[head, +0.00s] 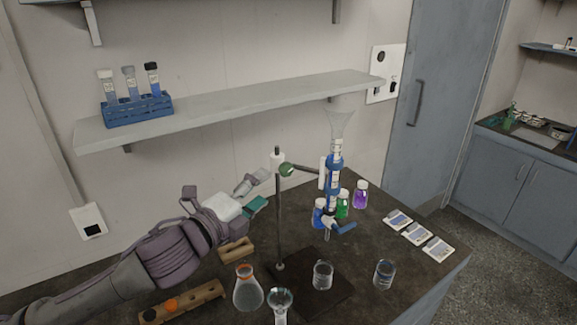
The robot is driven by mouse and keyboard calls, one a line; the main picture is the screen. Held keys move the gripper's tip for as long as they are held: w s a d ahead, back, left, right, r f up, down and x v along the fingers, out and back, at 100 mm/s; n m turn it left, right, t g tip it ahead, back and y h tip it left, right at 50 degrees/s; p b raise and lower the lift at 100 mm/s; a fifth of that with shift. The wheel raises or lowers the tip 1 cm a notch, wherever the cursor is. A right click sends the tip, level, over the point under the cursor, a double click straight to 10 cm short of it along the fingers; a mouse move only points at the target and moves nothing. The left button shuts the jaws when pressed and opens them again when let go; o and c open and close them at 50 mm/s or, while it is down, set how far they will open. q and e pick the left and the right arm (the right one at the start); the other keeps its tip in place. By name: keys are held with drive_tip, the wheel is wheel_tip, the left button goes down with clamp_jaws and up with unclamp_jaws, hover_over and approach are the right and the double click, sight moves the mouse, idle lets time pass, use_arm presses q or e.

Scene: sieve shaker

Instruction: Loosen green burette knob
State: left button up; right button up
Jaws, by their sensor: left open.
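The green knob (287,169) sits on the clamp of a thin metal stand (279,220). The clamp reaches right to the burette (335,175), which is upright, has blue parts and a clear funnel (339,122) on top. A blue stopcock (342,228) is at its lower end. My left gripper (261,191) comes in from the left, open and empty. Its fingers point right toward the stand, a little left of and below the green knob, and appear apart from it. My right gripper is not in view.
A flask (247,288), beakers (322,275) (384,273) and a wooden rack (182,302) stand on the dark bench (405,290). Bottles with coloured liquid (360,194) stand behind the burette. A wall shelf (235,105) holds a blue tube rack (138,111) above my arm.

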sight(281, 173)
use_arm(q)
drive_tip(key=p+x, duration=0.3)
drive_tip(key=x, duration=0.7)
drive_tip(key=shift+w, duration=0.15)
drive_tip(key=shift+a, duration=0.1)
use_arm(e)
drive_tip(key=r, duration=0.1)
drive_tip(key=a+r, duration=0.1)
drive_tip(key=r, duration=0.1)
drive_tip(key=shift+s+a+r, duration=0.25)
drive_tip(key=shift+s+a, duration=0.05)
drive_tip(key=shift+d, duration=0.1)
